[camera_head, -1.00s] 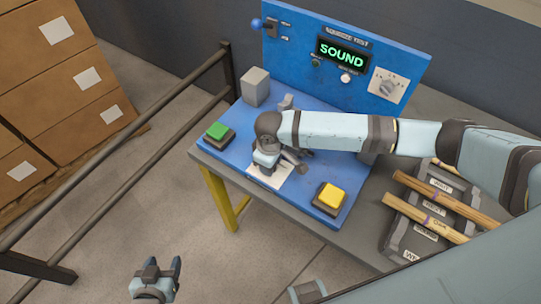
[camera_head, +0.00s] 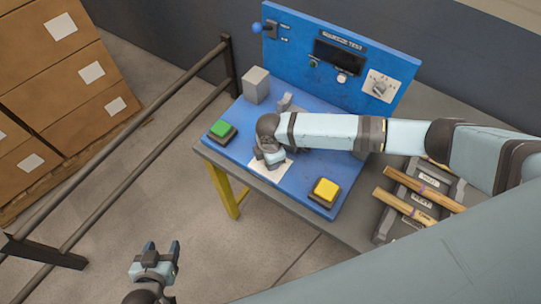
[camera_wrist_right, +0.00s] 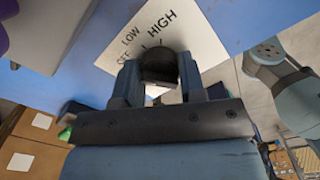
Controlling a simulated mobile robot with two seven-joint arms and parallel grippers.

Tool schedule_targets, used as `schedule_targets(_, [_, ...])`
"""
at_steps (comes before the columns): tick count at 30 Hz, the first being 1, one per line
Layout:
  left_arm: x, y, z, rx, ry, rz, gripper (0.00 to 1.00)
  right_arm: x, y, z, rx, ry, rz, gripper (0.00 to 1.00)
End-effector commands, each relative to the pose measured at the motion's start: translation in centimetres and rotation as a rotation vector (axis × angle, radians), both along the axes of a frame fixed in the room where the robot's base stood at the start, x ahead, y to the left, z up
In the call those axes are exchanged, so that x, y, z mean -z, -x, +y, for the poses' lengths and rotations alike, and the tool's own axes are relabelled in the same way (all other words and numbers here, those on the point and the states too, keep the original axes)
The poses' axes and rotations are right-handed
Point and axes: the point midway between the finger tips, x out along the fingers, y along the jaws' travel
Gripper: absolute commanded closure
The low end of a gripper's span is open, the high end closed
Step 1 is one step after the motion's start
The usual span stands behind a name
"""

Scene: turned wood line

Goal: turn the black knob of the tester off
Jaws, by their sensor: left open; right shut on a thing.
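The blue tester (camera_head: 300,80) stands on a grey table, its upright panel at the back. Its display (camera_head: 338,57) is dark. The black knob (camera_wrist_right: 159,64) sits on a white plate (camera_wrist_right: 178,35) marked LOW, OFF and HIGH. In the head view that plate (camera_head: 262,168) is partly covered by my right gripper and the knob is hidden. My right gripper (camera_wrist_right: 160,82) is shut on the knob, one finger on each side. Which mark the knob points to I cannot tell. My left gripper (camera_head: 161,246) is open and empty over the floor, away from the table.
A green button (camera_head: 219,128) and a yellow button (camera_head: 325,188) flank the plate. A grey block (camera_head: 256,84) stands behind. A white-plated dial (camera_head: 379,88) and blue-tipped lever (camera_head: 258,27) are on the panel. Wooden rods (camera_head: 405,206) lie right. A rail (camera_head: 130,155) runs left.

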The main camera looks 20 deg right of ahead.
Motion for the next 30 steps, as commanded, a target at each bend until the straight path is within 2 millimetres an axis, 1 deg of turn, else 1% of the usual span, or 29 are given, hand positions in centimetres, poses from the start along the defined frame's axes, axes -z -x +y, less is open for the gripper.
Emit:
schedule_targets(1, [-0.3,0.03,0.0,-0.001,0.001,0.0,0.42,-0.26,-0.06,0.12,-0.034,-0.002,-0.002,0.86])
schedule_targets(6, [-0.58,0.07,0.02,-0.002,0.0,0.0,0.42,-0.2,-0.06,0.11,-0.136,-0.002,-0.002,0.86])
schedule_targets(12, [-0.78,0.07,0.06,-0.004,0.0,0.0,0.42,-0.14,-0.06,0.12,-0.211,-0.002,-0.002,0.86])
schedule_targets(18, [-0.85,0.05,0.06,-0.004,0.0,-0.001,0.42,-0.11,-0.05,0.14,-0.243,-0.003,-0.002,0.86])
schedule_targets(30, [-0.86,0.03,0.09,-0.004,0.0,-0.001,0.42,-0.1,-0.04,0.14,-0.248,-0.003,-0.002,0.86])
